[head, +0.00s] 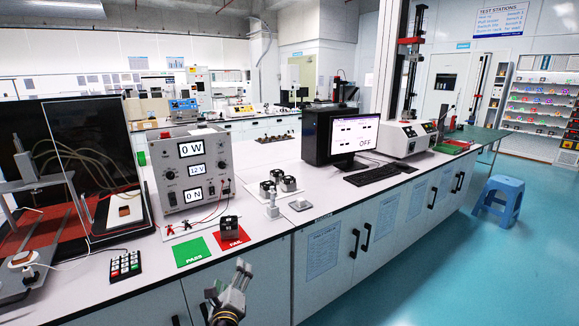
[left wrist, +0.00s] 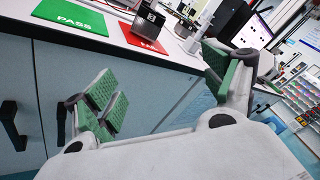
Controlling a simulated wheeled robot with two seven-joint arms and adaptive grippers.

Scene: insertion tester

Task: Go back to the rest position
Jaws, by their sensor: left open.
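My left gripper (head: 233,285) is in front of the bench's front edge, below the red FAIL mat in the head view. In the left wrist view my left gripper (left wrist: 165,88) shows its green-padded fingers wide apart with nothing between them. The red FAIL mat (head: 243,242) lies at the bench edge, and a dark block-like part (head: 230,228) stands on it. The part also shows in the left wrist view (left wrist: 147,25), beyond the fingers and apart from them. The green PASS mat (head: 192,251) is bare. My right gripper is not in view.
The bench (head: 310,215) carries a power meter box (head: 190,170), a keypad (head: 125,265), several dark parts (head: 285,180), and a monitor (head: 353,135). A clear-walled test rig (head: 100,160) stands at left. A blue stool (head: 499,197) stands on open floor at right.

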